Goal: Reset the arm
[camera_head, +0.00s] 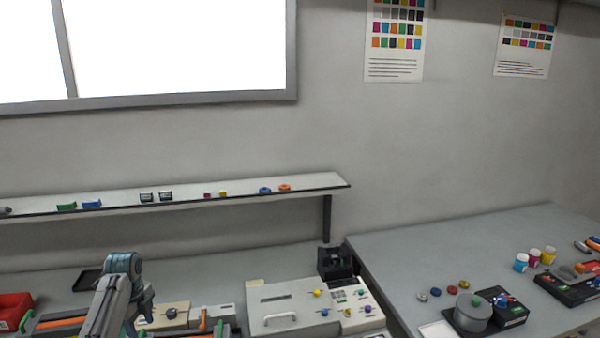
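One of my arms, by its place the left one, rises from the bottom edge at the lower left, with grey links and a teal joint at its top. The dark, small end at its right side appears to be my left gripper (145,298). It hangs over the bench near a beige box with a dark knob (170,314), and I cannot tell whether its fingers are open or whether they hold anything. My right arm and gripper are out of view.
A white machine (285,297) with a handle and coloured knobs stands right of my arm. A red bin (14,308) is at far left. The right-hand table (420,255) holds a grey cylinder (473,312), bottles and cartridges. A wall shelf (240,190) carries small parts.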

